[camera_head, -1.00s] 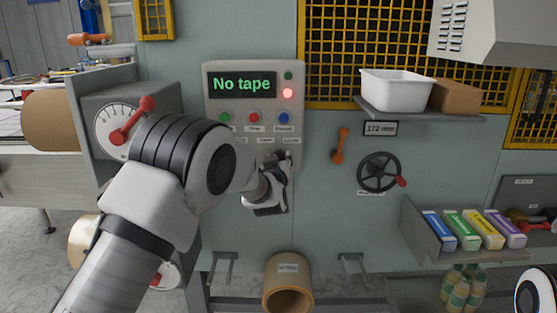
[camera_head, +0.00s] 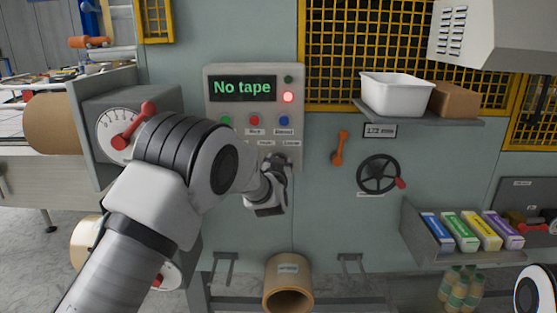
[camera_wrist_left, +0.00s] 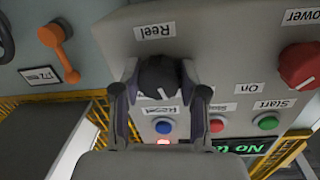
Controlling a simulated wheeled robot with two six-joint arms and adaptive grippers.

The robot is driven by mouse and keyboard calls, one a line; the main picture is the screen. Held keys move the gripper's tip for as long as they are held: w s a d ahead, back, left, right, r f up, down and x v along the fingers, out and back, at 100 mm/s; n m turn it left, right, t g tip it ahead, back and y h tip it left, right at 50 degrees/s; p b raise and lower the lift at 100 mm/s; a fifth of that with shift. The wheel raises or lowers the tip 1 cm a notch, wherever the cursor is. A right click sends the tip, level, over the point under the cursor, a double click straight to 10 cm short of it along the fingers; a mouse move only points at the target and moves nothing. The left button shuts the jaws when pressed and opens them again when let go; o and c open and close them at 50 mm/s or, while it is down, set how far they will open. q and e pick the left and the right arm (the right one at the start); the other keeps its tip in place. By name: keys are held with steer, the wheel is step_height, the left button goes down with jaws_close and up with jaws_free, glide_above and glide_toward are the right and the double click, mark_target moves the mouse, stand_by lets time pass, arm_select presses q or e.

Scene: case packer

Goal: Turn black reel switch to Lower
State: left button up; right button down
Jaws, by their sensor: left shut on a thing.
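The black reel switch (camera_wrist_left: 160,76) is a round knob with a white pointer mark, on the grey control panel (camera_head: 213,155). In the left wrist view it sits beside the "Reel" label, and its mark points toward the button side of the panel, slightly slanted. My left gripper (camera_wrist_left: 160,92) is shut on the knob, one finger on each side of it. In the head view my left gripper (camera_head: 277,160) is at the panel's lower right, and its hand hides the switch. Labels above it are too small to read surely. My right gripper is out of view.
The panel display (camera_head: 242,87) reads "No tape", with a red lamp (camera_head: 288,97) lit. A red power knob (camera_wrist_left: 300,65) and blue, red and green buttons are close by. An orange lever (camera_head: 340,147) and black handwheel (camera_head: 379,173) are to the right.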

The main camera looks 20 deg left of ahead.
arm_select(q)
steer(key=m+p, duration=0.2)
steer(key=m, duration=0.3)
steer(key=shift+r+p, duration=0.3)
steer(key=shift+p, duration=0.1)
steer(key=m+p, duration=0.1)
steer(key=m, duration=0.2)
steer(key=shift+g+y+p, duration=0.3)
steer(key=shift+p, duration=0.1)
steer(key=shift+f+m+p, duration=0.1)
steer(key=shift+m+p, duration=0.4)
steer(key=shift+m, duration=0.7)
steer(key=o, duration=1.1)
steer(key=shift+f, duration=0.1)
steer(key=shift+o, duration=0.2)
steer(key=v, duration=1.2)
